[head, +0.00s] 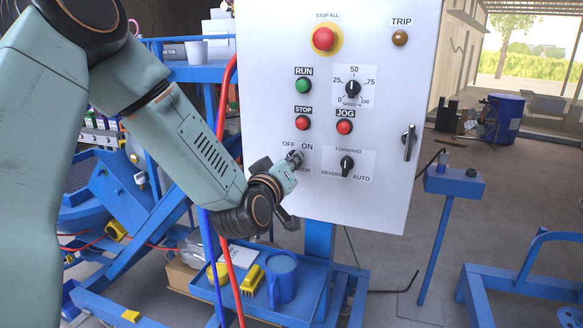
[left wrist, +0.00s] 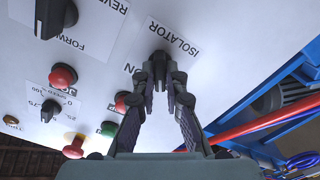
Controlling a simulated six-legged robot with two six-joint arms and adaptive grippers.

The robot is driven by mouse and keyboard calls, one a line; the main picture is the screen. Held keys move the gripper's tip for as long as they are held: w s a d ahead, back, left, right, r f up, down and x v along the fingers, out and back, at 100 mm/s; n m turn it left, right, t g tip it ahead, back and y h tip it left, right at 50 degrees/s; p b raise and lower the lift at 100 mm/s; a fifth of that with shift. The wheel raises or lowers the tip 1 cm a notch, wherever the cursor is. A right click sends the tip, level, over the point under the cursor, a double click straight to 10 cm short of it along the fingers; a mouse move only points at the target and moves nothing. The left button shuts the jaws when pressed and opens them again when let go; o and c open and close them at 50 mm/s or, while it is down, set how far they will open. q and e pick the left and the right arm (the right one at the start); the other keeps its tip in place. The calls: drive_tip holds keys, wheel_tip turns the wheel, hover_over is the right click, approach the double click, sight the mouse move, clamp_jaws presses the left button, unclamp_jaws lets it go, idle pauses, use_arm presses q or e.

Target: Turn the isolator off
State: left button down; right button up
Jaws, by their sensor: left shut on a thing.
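The isolator is a black rotary knob (left wrist: 160,57) on the white control panel (head: 384,215), by the OFF and ON labels. In the left wrist view it sits between my fingertips, next to the ISOLATOR label. My left gripper (head: 293,161) is at the panel's lower left, shut on this knob; its fingers also show in the left wrist view (left wrist: 161,74). In the head view the gripper hides most of the knob and part of its label. I cannot tell clearly which way the knob points. My right gripper is not in view.
The panel also carries a FORWARD/REVERSE/AUTO selector (head: 347,166), red STOP (head: 302,123) and JOG (head: 344,127) buttons, a green RUN button (head: 303,86), a speed dial (head: 353,89) and a red STOP ALL button (head: 323,39). A blue tray (head: 312,292) with a mug stands below.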

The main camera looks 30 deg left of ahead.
use_arm(q)
drive_tip(key=shift+r+n, duration=0.15)
drive_tip(key=shift+n, duration=0.45)
drive_tip(key=shift+n+b, duration=0.3)
drive_tip(key=c, duration=1.4)
unclamp_jaws()
drive_tip(key=shift+s, duration=0.15)
drive_tip(key=v, duration=0.7)
drive_tip(key=shift+s, duration=0.2)
